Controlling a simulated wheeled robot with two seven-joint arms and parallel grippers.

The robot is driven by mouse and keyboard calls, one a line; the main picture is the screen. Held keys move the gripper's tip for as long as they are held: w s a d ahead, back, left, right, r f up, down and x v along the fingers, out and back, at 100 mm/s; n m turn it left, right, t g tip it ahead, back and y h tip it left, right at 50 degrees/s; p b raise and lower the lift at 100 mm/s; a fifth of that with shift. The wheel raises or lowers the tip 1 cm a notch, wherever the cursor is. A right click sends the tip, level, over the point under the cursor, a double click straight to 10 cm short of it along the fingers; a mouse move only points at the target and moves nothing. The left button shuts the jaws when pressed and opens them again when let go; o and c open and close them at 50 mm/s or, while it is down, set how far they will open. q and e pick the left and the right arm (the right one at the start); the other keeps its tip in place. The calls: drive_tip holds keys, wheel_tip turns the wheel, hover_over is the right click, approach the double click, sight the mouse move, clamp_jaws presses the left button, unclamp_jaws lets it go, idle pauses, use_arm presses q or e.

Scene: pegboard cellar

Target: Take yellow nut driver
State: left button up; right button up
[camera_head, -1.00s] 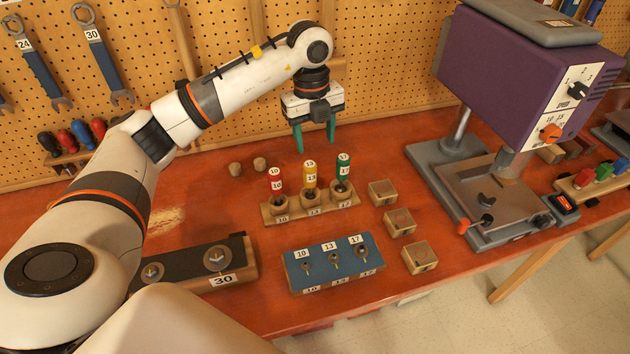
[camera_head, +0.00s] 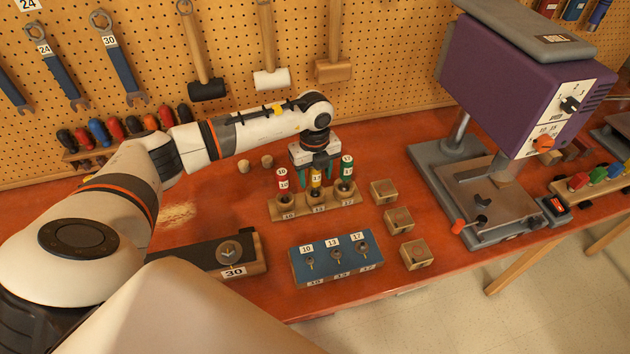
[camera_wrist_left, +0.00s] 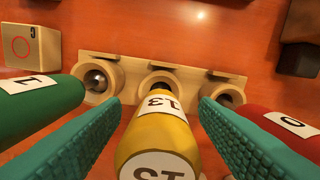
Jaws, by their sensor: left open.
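The yellow nut driver (camera_head: 316,177), labelled 13, stands upright in the middle hole of a wooden stand (camera_head: 318,208). A red one (camera_head: 282,181), labelled 10, stands to its left and a green one (camera_head: 346,168), labelled 17, to its right. My left gripper (camera_head: 315,179) is open at the yellow handle. In the left wrist view its two teal fingers lie on either side of the yellow driver (camera_wrist_left: 158,137), with the green driver (camera_wrist_left: 38,108) and red driver (camera_wrist_left: 285,135) outside them. I cannot tell whether the fingers touch the handle. My right gripper is not in view.
A blue board (camera_head: 336,262) with numbered fittings lies in front of the stand. Several small wooden blocks (camera_head: 398,220) stand to its right. The purple drill press (camera_head: 510,85) stands farther right. Hammers and wrenches hang on the pegboard (camera_head: 350,35) behind.

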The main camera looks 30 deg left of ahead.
use_arm(q)
drive_tip(key=shift+f, duration=0.15)
drive_tip(key=c, duration=1.1)
drive_tip(key=shift+w+r, duration=0.1)
drive_tip(key=shift+r, duration=0.35)
wheel_tip(320, 180, up, 8)
drive_tip(key=b, duration=0.3)
drive_tip(key=shift+r+b, duration=0.25)
drive_tip(key=shift+b, duration=0.1)
drive_tip(key=shift+r, duration=0.4)
drive_tip(key=o, duration=0.3)
clamp_jaws()
